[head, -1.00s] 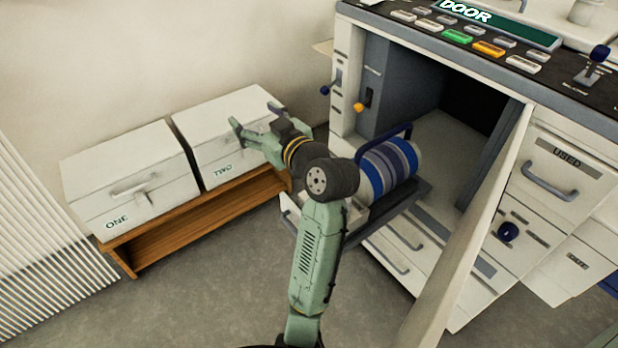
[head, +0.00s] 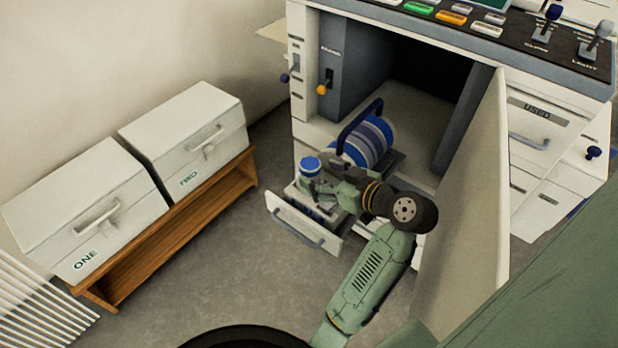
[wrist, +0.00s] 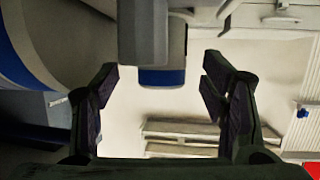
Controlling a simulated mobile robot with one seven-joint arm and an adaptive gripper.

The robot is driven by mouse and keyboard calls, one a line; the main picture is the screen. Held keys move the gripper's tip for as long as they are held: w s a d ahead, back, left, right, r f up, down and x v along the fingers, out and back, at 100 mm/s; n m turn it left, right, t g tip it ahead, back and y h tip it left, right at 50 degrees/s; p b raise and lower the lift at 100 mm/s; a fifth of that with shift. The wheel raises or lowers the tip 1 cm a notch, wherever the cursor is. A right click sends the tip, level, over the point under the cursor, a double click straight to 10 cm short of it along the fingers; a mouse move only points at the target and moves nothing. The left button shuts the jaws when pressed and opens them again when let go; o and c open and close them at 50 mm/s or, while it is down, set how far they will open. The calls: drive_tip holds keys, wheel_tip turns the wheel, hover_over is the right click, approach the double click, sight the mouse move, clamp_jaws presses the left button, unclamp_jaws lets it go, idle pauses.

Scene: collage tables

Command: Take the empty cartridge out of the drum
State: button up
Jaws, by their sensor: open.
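The drum (head: 374,138), blue with pale stripes and a dark blue handle, sits in front of the open machine chamber. A short cylinder with a blue end (head: 311,164), apparently the cartridge, shows just left of the drum. In the wrist view it is a grey body with a blue end (wrist: 162,77). My gripper (head: 316,188) is beside it, below and left of the drum. In the wrist view my gripper (wrist: 160,90) is open, with the blue end between and slightly beyond the fingertips. Contact is not visible. The drum's curved side (wrist: 40,45) is close on the left.
A drawer (head: 290,218) stands pulled out under my gripper. The open door (head: 490,190) is right of my arm. Boxes ONE (head: 85,215) and TWO (head: 185,145) rest on a wooden bench (head: 150,240) at left. The USED drawer (head: 535,125) is at right. Floor between bench and machine is clear.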

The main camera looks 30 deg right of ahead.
drive_tip(key=x, duration=0.4)
drive_tip(key=shift+w+a+p, duration=0.15)
drive_tip(key=shift+w+p, duration=0.15)
drive_tip(key=shift+p, duration=0.05)
drive_tip(key=c, duration=1.4)
